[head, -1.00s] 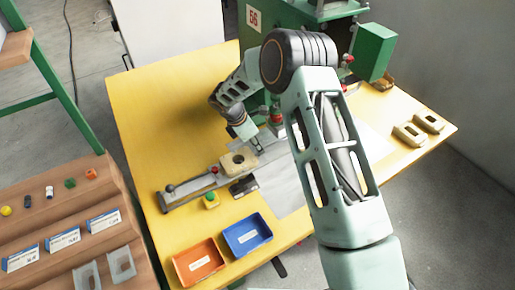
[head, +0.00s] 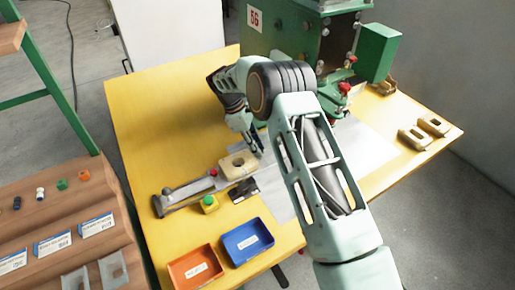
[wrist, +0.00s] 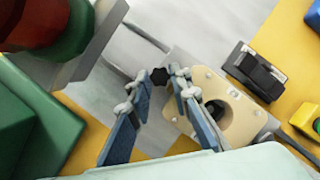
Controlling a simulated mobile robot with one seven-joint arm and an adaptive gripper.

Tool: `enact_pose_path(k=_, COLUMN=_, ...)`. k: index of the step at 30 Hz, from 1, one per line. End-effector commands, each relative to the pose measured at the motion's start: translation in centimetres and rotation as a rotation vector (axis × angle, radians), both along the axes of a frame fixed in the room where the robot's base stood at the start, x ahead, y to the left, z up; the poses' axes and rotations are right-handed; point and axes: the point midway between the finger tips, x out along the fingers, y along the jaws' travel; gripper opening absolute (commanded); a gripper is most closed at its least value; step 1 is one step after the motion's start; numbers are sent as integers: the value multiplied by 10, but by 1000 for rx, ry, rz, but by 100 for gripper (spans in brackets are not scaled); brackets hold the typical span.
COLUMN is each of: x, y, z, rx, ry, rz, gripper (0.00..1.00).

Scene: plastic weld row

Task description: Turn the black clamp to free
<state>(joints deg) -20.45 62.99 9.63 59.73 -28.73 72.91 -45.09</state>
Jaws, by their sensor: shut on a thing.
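The black clamp (wrist: 160,76) shows in the wrist view as a small dark lobed knob on a grey metal bar, beside the beige block. My gripper (wrist: 161,73) has its two blue-grey fingers on either side of it, shut on the knob at the fingertips. In the head view my gripper (head: 256,150) points down just behind the beige block (head: 226,168), and the clamp is too small or hidden there to make out. The beige block has a round hole and also shows in the wrist view (wrist: 202,93).
A black device (head: 243,189) and a yellow box with a green button (head: 209,205) stand in front of the block. A red-knobbed metal rail (head: 185,191) lies left. Orange (head: 197,283) and blue (head: 249,254) bins are at the front edge. A green machine (head: 285,35) rises behind.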

Motion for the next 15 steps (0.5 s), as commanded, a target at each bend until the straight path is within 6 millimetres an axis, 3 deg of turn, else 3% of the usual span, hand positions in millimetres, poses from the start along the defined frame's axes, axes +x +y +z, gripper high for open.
enact_pose_path(k=14, x=0, y=-1, z=0, rx=-1, ry=0, rz=-17, gripper=0)
enact_pose_path(k=15, x=0, y=-1, z=0, rx=-1, ry=0, rz=-17, gripper=20)
